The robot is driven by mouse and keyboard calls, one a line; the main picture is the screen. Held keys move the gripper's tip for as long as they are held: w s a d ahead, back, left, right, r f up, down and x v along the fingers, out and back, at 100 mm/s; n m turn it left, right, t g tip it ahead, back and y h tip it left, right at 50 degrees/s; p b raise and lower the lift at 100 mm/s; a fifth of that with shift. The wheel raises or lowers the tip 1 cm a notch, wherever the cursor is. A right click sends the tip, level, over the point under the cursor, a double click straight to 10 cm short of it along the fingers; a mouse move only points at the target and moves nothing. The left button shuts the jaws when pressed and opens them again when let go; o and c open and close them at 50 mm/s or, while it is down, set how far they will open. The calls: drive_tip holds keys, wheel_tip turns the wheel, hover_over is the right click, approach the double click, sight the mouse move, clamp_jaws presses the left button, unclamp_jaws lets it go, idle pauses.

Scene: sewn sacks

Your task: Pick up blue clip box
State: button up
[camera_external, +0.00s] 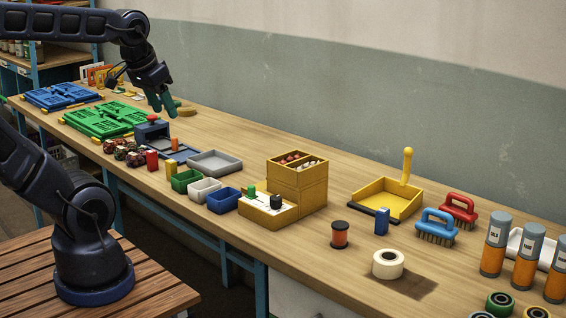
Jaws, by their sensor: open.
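The most likely blue clip box is a small open-topped blue box (224,200) at the front of the bench, at the right end of a row with a green box (186,181) and a white box (204,190). Its inside is too small to read. A small upright blue block (382,221) also stands farther right, by the yellow dustpan; I cannot tell what it is. My gripper (163,107) is open, fingers pointing down, above the back of the bench. It is well left of and behind the blue box, and nothing shows between its fingers.
A grey tray (214,163) lies behind the boxes, and a yellow drawer unit (297,184) stands to their right. Red and yellow blocks and a dark blue device (152,130) are to the left. Bare bench lies behind the tray, toward the wall.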

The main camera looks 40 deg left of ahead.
drive_tip(key=shift+o, duration=0.5)
drive_tip(key=w+d+m, duration=0.4)
drive_tip(key=w+d, duration=0.1)
drive_tip(key=w, duration=0.6)
drive_tip(key=m+g+h, duration=0.4)
drive_tip(key=m+h, duration=0.1)
drive_tip(key=m, duration=0.8)
hover_over(386, 227)
drive_tip(key=a, duration=0.3)
wheel_tip(386, 227, down, 26)
drive_tip(key=shift+w+d+f, duration=0.1)
drive_tip(key=shift+w+f, duration=0.05)
drive_tip(key=shift+x, duration=2.5)
drive_tip(key=shift+s, duration=0.25)
drive_tip(key=c, duration=1)
